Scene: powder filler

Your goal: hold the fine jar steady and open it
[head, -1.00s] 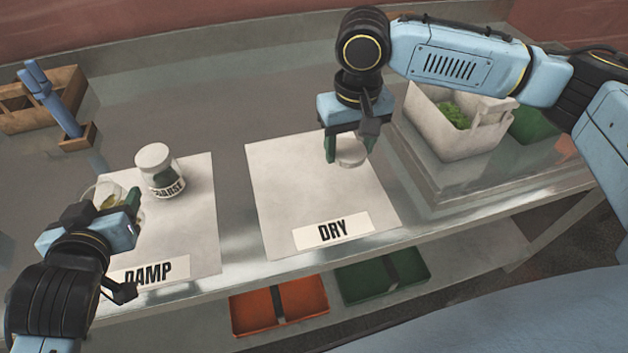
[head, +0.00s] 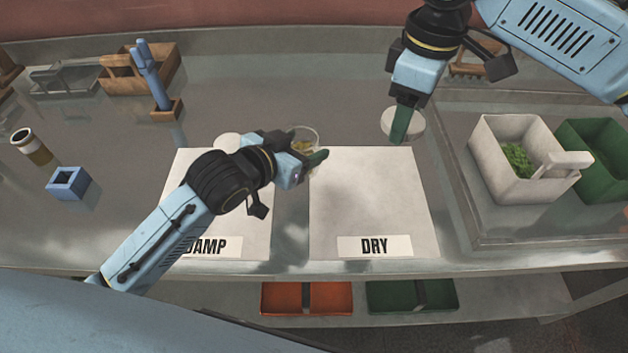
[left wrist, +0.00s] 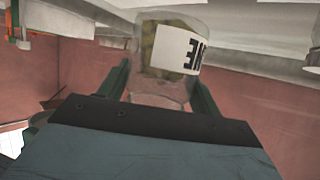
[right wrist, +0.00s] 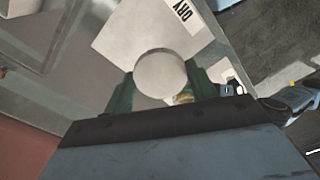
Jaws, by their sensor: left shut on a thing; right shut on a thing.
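The fine jar (head: 305,135) is clear glass with yellowish contents and an uncovered top. My left gripper (head: 306,158) is shut on it near the back left corner of the DRY mat (head: 370,205). In the left wrist view the jar (left wrist: 160,88) sits between the fingers, its label (left wrist: 187,52) partly readable. A round white lid (head: 391,125) is in my right gripper (head: 403,122), which is shut on it, apart from the jar, near the DRY mat's back right corner. The lid also fills the gap between the fingers in the right wrist view (right wrist: 160,73).
Another white lid (head: 228,141), on the coarse jar, shows behind my left arm at the DAMP mat (head: 255,230). A white bin with green contents (head: 490,140) and a green bin (head: 600,150) stand right. A blue block (head: 68,184) and wooden holder (head: 120,75) are left.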

